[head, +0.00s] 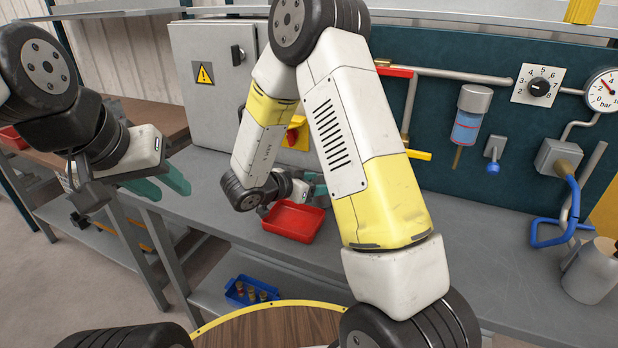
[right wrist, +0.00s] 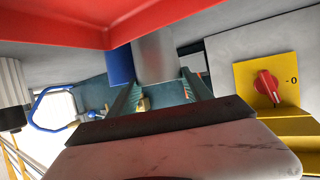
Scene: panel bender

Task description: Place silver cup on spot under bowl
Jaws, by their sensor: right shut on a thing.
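The silver cup (right wrist: 155,58) shows in the right wrist view between the two teal fingers of my right gripper (right wrist: 160,95), which is shut on it. In the head view my right gripper (head: 314,186) is low over the bench, just behind the red tray; the cup is hard to make out there. The bowl (head: 467,127) is a clear, blue-filled container hanging on the dark wall panel, well to the right of my right gripper. The spot below it on the bench is partly hidden by my right arm. My left gripper (head: 165,182) is open and empty at the left.
The red tray (head: 293,223) lies on the grey bench (head: 500,245). A blue cylinder (right wrist: 119,66) is beside the cup. A grey metal can (head: 592,272) and blue hose (head: 552,237) are at the right. A blue valve knob (head: 493,168) sticks out right of the bowl.

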